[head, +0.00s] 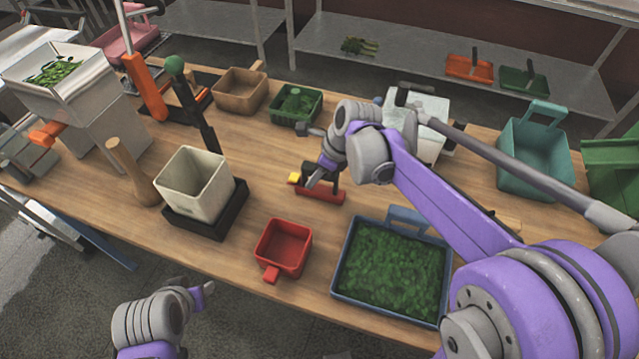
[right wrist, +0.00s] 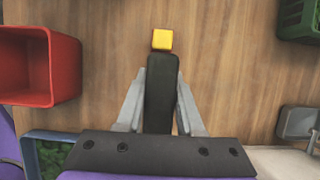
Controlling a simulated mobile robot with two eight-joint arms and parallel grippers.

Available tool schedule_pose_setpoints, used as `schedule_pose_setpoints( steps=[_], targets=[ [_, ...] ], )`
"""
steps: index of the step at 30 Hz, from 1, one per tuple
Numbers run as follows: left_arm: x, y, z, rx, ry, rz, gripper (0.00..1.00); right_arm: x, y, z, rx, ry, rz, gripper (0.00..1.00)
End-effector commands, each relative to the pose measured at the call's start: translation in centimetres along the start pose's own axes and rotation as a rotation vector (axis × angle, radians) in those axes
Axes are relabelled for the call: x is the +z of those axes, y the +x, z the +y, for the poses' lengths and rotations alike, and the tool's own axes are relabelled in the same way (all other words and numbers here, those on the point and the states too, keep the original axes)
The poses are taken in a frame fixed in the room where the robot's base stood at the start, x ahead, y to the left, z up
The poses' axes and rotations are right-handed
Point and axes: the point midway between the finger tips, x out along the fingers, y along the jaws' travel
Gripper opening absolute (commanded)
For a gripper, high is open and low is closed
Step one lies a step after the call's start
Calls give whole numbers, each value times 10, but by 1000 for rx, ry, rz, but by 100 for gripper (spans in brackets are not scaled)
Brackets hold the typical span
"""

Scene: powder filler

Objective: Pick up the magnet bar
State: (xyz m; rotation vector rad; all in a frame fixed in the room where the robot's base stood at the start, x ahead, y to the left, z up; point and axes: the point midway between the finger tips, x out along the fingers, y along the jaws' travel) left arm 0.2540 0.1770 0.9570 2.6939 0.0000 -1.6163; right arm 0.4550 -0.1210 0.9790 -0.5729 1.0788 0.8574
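The magnet bar (head: 319,194) is a red bar with a black handle and a yellow block at its left end. It lies on the wooden table near the middle of the head view. In the right wrist view its black handle (right wrist: 162,95) stands between my fingers, with the yellow block (right wrist: 162,40) beyond it. My right gripper (head: 322,178) is down at the handle, one finger on each side; whether the fingers press on it is not clear. The red part is hidden in the wrist view. My left gripper (head: 197,290) is open and empty, in front of the table.
A red container (head: 284,247) and a blue tray of green leaves (head: 393,270) stand nearer the front edge. A cream bin on a black base (head: 194,185) is to the left. Brown and green (head: 295,104) boxes stand behind. Bare table surrounds the bar.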

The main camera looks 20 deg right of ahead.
Motion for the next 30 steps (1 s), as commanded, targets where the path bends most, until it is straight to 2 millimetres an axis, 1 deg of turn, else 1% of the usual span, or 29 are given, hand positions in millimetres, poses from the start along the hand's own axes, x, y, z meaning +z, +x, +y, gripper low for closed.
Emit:
schedule_pose_setpoints(
  steps=[1, 5, 6, 20, 23, 25, 30],
  targets=[
    [0, 0, 0, 0, 0, 0, 50, 0, 0, 0, 0, 0, 0, 25],
    [0, 0, 0, 0, 0, 0, 50, 0, 0, 0, 0, 0, 0, 2],
    [0, 0, 0, 0, 0, 0, 50, 0, 0, 0, 0, 0, 0, 0],
    [0, 0, 0, 0, 0, 0, 50, 1, -3, 0, 0, 0, 0, 0],
    [-1, -1, 0, 0, 0, 1, 50, 4, -10, 0, 0, 0, -1, 0],
    [-1, -1, 0, 0, 0, 1, 50, 8, -19, 0, 0, 0, -1, 0],
    [-3, -3, 0, 0, 0, 3, 50, 21, -51, 0, -1, 0, -1, 0]
  ],
)
